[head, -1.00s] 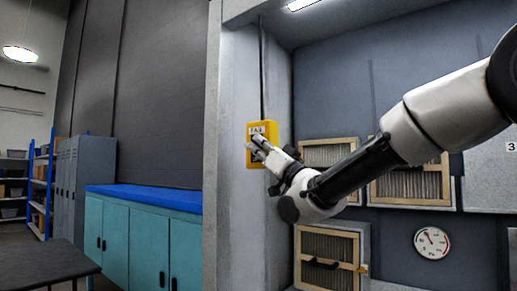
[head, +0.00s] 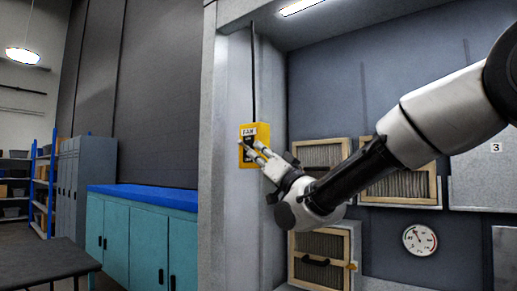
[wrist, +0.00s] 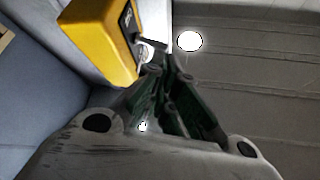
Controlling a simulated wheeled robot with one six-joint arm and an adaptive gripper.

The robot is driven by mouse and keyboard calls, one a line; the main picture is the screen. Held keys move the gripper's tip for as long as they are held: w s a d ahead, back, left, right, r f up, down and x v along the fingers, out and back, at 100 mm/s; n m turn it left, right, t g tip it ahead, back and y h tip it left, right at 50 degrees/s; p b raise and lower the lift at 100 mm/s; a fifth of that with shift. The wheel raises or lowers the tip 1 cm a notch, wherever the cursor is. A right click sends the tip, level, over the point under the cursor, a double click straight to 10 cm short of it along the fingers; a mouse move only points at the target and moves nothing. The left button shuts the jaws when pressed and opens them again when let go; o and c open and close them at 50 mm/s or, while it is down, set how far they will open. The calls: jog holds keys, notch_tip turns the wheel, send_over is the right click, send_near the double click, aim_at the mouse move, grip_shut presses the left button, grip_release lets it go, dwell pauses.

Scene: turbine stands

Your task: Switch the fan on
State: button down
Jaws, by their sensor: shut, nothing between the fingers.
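The yellow fan switch box (head: 262,133) is fixed to the light grey post, with a white label that seems to read FAN and a dark switch area on its front. In the wrist view the yellow box (wrist: 98,38) is at the upper left, with its dark front plate and a small metallic lever (wrist: 146,50) beside my fingertips. My gripper (head: 252,149) is shut and empty, its fingertips at the front of the box. In the wrist view my gripper (wrist: 165,65) points toward the lever; I cannot tell whether they touch. The fingers partly hide the switch.
Framed filters (head: 320,153) and a round gauge (head: 420,240) are on the booth's back wall, right of the post. A teal cabinet (head: 140,240) with a blue top stands at the left. A dark table (head: 40,262) is at the lower left.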

jog(key=v, duration=0.9)
jog(key=shift+s, duration=0.15)
jog(key=shift+a, duration=0.1)
